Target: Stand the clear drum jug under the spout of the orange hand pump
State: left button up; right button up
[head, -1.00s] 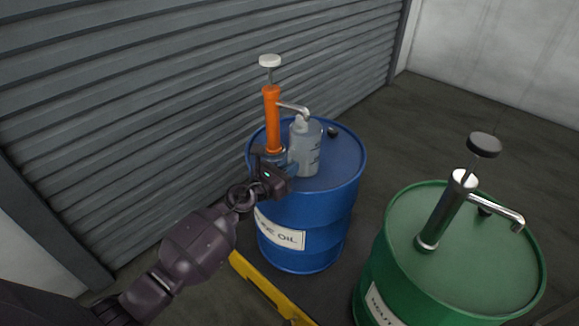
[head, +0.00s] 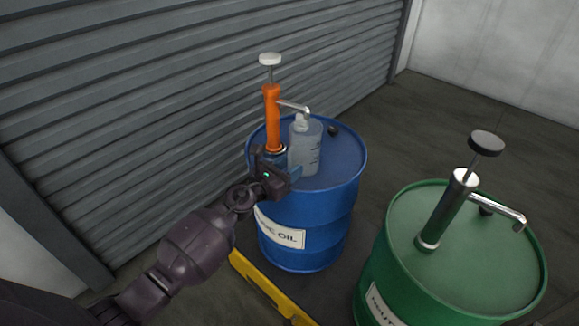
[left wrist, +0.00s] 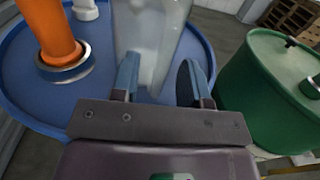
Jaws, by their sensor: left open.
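The clear drum jug (head: 304,152) stands upright on top of the blue drum (head: 340,165), with its neck beneath the spout (head: 294,106) of the orange hand pump (head: 271,118). In the left wrist view the jug (left wrist: 152,40) is just ahead of my left gripper (left wrist: 158,82). The two fingers are spread apart near its lower part. The gripper looks open and holds nothing. The orange pump (left wrist: 50,30) is to the left of the jug there. In the head view my left gripper (head: 287,172) is at the near side of the jug. My right gripper is not in view.
A green drum (head: 400,225) with a metal hand pump (head: 447,208) stands to the right. A yellow bar (head: 262,287) is low in front of the blue drum. A ribbed shutter (head: 170,100) is behind on the left. A small black cap (head: 333,131) is on the blue drum.

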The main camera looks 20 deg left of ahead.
pick_arm(q)
jog(key=v, duration=1)
jog(key=shift+s+a, duration=0.15)
jog(key=shift+s, duration=0.1)
